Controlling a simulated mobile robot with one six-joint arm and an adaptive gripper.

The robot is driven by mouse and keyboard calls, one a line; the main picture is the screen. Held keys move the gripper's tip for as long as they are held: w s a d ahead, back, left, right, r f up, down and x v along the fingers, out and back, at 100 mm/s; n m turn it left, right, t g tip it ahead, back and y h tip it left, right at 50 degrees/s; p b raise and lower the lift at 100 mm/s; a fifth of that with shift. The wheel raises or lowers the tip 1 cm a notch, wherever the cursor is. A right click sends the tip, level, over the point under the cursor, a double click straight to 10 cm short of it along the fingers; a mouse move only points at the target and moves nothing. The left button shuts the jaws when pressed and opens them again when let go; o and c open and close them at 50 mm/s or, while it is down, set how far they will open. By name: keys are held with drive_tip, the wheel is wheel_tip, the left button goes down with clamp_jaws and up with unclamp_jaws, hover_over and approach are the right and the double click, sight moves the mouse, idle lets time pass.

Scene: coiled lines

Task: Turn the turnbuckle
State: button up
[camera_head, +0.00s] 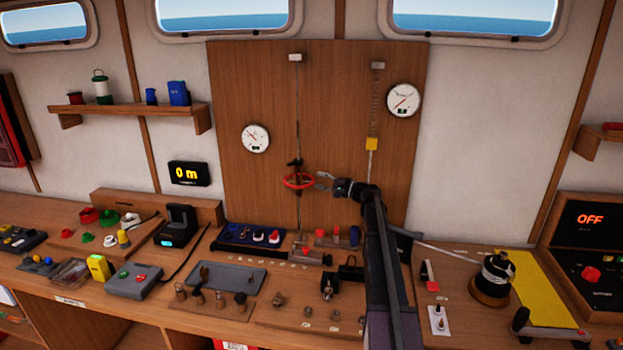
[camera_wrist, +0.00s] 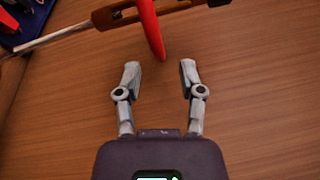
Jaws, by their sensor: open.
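The turnbuckle (camera_head: 297,164) hangs on a thin vertical line against the wooden back panel, with a red ring handle (camera_head: 299,181) around it. In the wrist view the red ring (camera_wrist: 150,27) shows edge-on, and the turnbuckle's brown body (camera_wrist: 186,16) lies behind it at the top. My gripper (camera_head: 322,181) is just to the right of the ring. It also shows in the wrist view (camera_wrist: 159,68), with its two fingers apart and the ring's near edge at the gap between the fingertips. Whether a finger touches the ring I cannot tell.
The wooden panel (camera_head: 230,90) carries a left gauge (camera_head: 255,138), a right gauge (camera_head: 403,99) and a spring with a yellow block (camera_head: 372,144). Below, the bench holds a blue tray (camera_head: 235,235), small fittings and a spool (camera_head: 493,277). The panel right of the ring is mostly clear.

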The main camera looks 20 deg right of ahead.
sight(312, 178)
drive_tip(key=shift+x, duration=1.9)
drive_tip(key=shift+c, duration=0.2)
clamp_jaws()
